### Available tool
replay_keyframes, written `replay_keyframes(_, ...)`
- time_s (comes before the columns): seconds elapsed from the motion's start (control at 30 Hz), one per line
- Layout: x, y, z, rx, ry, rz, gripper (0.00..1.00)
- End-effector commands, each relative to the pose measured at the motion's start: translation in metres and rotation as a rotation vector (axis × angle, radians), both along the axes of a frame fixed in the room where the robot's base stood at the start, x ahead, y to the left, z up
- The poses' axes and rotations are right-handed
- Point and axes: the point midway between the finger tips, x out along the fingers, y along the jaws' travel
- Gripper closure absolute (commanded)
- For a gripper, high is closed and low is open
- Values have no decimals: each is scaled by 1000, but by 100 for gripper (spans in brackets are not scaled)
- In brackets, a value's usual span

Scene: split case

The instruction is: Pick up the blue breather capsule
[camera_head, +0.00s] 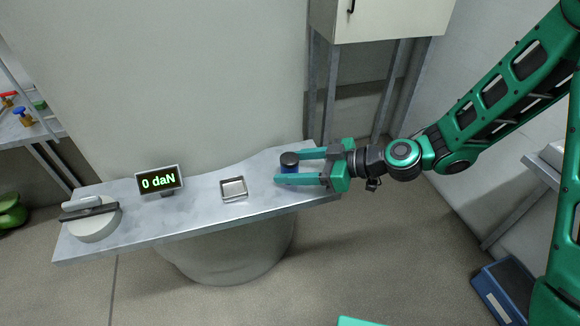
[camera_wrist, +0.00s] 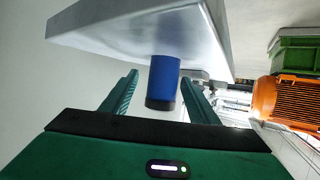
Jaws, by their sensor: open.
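The blue breather capsule (camera_head: 289,164) stands upright near the right end of the grey bench, with a dark cap on top. It also shows in the wrist view (camera_wrist: 163,80), where the picture is upside down and the dark cap points down. My gripper (camera_head: 288,166) reaches in from the right, level, with its two green fingers on either side of the capsule. In the wrist view my gripper (camera_wrist: 160,92) is open, and gaps show between the capsule and both fingers. The capsule's lower part is partly hidden by the near finger in the head view.
The bench (camera_head: 150,220) also holds a small square metal tray (camera_head: 233,188), a display (camera_head: 160,180) reading "0 daN" and a round white object (camera_head: 96,228) with a dark bar across it. A white cabinet (camera_head: 385,20) on legs stands behind. A blue crate (camera_head: 505,290) is on the floor at right.

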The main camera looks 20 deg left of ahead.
Motion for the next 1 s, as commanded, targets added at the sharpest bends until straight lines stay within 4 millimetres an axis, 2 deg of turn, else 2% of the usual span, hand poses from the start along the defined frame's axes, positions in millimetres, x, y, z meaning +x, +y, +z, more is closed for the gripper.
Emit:
replay_keyframes(0.1,-3,17,-8,-1,2,4,45)
replay_keyframes(0.3,-2,37,-16,-1,1,2,45)
replay_keyframes(0.57,0,39,-17,-1,1,0,45)
replay_keyframes(0.6,0,39,-17,-1,1,0,48)
replay_keyframes(0.77,-1,39,-17,-1,1,0,86)
replay_keyframes(0.8,-1,39,-17,-1,1,0,90)
replay_keyframes(1.0,-1,39,-16,-1,1,0,90)
